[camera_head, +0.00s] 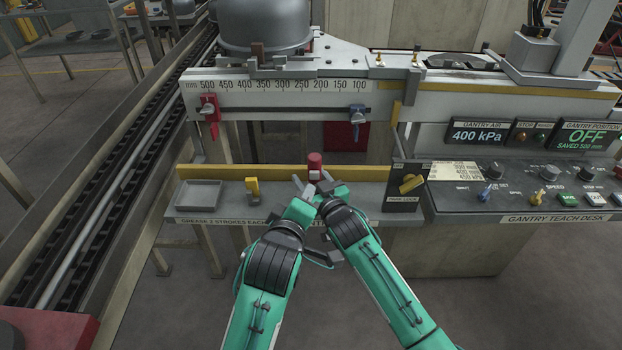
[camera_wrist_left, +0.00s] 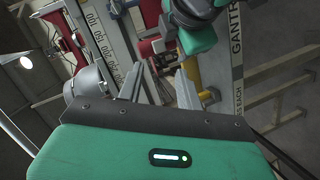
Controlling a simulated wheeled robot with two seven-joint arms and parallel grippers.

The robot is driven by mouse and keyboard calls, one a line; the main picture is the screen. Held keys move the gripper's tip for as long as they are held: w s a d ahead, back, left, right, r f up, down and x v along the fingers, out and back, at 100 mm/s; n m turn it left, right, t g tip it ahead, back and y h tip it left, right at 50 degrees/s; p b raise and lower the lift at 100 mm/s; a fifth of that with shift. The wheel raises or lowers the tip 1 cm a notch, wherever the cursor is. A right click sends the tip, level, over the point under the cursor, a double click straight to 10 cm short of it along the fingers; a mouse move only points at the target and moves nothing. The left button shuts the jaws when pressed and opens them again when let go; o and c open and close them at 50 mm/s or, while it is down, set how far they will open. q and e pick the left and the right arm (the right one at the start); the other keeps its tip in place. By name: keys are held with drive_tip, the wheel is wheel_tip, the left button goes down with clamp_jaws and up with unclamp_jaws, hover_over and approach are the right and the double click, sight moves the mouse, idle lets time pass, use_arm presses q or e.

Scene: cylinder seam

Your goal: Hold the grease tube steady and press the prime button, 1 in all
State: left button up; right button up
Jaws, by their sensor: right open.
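A red cylinder (camera_head: 315,160), seemingly the grease tube, stands upright at the narrow shelf, its lower part hidden by my grippers. My left gripper (camera_head: 301,184) is just below and left of it, with its fingers apart. In the left wrist view the two fingers (camera_wrist_left: 158,75) show spread, with red parts beyond them; I cannot tell whether they touch the tube. My right gripper (camera_head: 322,178) is open, close beside the left one at the tube's lower right. I cannot make out a prime button.
The shelf (camera_head: 225,212) carries a grey tray (camera_head: 199,195) and a yellow part (camera_head: 253,188). A yellow-handled park lock (camera_head: 408,184) and the teach desk (camera_head: 520,200) stand at right. A scaled rail (camera_head: 280,98) crosses above. A conveyor (camera_head: 110,170) runs at left.

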clamp_jaws()
use_arm(q)
clamp_jaws()
idle(1.5)
